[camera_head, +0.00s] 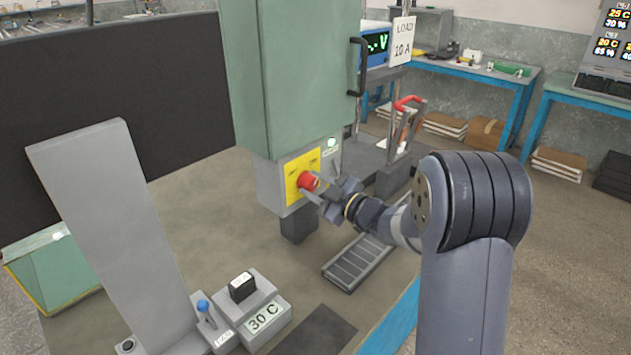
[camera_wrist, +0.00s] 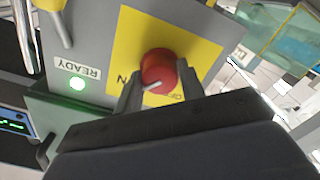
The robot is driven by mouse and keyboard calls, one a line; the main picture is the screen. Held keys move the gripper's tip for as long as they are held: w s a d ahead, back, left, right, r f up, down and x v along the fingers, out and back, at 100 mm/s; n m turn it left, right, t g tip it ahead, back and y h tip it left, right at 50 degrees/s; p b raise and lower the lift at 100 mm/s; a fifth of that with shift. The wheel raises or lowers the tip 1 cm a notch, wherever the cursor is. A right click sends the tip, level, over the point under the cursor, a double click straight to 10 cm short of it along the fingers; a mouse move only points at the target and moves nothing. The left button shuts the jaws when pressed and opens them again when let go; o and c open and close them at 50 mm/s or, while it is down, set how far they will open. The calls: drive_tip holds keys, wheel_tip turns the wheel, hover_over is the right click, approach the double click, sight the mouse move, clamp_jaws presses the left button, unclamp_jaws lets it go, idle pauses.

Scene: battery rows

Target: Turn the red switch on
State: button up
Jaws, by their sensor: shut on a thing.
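My gripper (camera_head: 318,186) is shut on the knob, one finger on each side. Lettering on the plate is partly hidden by the fingers; an "N" shows left of the knob in the wrist view. A green lamp (camera_wrist: 77,84) marked READY is lit beside the plate.
A lever (camera_head: 338,160) stands close to my gripper, by the lamp. On the bench are a grey block marked 30 C (camera_head: 264,316), a blue-topped toggle (camera_head: 204,308) and a slotted tray (camera_head: 358,262). A red-handled frame (camera_head: 408,104) stands behind my arm.

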drive_tip(key=shift+m, duration=0.5)
drive_tip(key=o, duration=1)
drive_tip(key=v, duration=1.1)
drive_tip(key=shift+w+a, duration=0.1)
drive_tip(key=shift+w, duration=0.05)
drive_tip(key=x, duration=1)
drive_tip(key=shift+w+a, duration=0.2)
drive_tip(key=shift+a, duration=0.05)
drive_tip(key=shift+d, duration=0.1)
